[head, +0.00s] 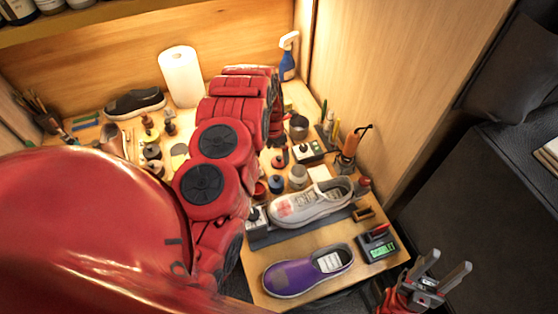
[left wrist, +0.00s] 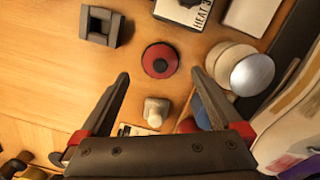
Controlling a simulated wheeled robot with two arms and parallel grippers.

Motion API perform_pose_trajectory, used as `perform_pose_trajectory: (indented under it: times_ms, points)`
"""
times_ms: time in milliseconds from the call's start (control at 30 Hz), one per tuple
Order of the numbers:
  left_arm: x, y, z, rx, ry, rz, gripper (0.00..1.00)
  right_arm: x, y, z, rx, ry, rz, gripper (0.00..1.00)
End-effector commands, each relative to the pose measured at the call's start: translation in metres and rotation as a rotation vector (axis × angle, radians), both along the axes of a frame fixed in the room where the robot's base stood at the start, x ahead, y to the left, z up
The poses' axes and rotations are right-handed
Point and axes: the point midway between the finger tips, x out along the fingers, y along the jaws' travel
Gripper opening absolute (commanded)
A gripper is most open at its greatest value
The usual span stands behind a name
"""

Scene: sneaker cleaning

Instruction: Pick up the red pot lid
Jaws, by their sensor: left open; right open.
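The red pot lid (left wrist: 160,61) is a small red disc with a black knob, lying flat on the wooden table in the left wrist view. It also shows in the head view (head: 279,161), just right of my left arm. My left gripper (left wrist: 160,76) is open and empty; the lid appears between and slightly beyond its fingertips, apart from both fingers. In the head view the left fingers are mostly hidden by my red arm. My right gripper (head: 450,263) is open and empty at the lower right, off the table and far from the lid.
Pale round-topped jars (left wrist: 243,69) stand close right of the lid. A dark grey block (left wrist: 102,27) lies to its upper left and a whitish knob (left wrist: 155,111) below it. A white-grey sneaker (head: 310,204) and purple shoe (head: 305,271) lie in front.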

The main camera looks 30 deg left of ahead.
Motion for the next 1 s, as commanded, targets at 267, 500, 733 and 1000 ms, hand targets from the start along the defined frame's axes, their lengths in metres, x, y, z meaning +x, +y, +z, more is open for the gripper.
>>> perform_pose_trajectory:
  times_ms: [267, 500, 733, 1000]
  points:
    - [0.003, 0.0, -0.028, 0.001, 0.002, 0.001, 1.0, 0.0, 0.0, 0.019, 0.0, 0.0, 0.0, 0.5]
    - [0.005, -0.002, -0.041, 0.0, 0.001, -0.001, 1.0, 0.0, 0.0, 0.023, 0.0, 0.0, 0.0, 0.5]
    - [0.005, -0.003, -0.042, -0.001, 0.002, -0.001, 1.0, 0.0, 0.0, 0.022, 0.0, 0.0, 0.0, 0.5]
    - [0.005, -0.003, -0.042, 0.0, 0.001, -0.001, 0.57, 0.0, 0.0, 0.022, 0.0, 0.0, 0.0, 0.5]
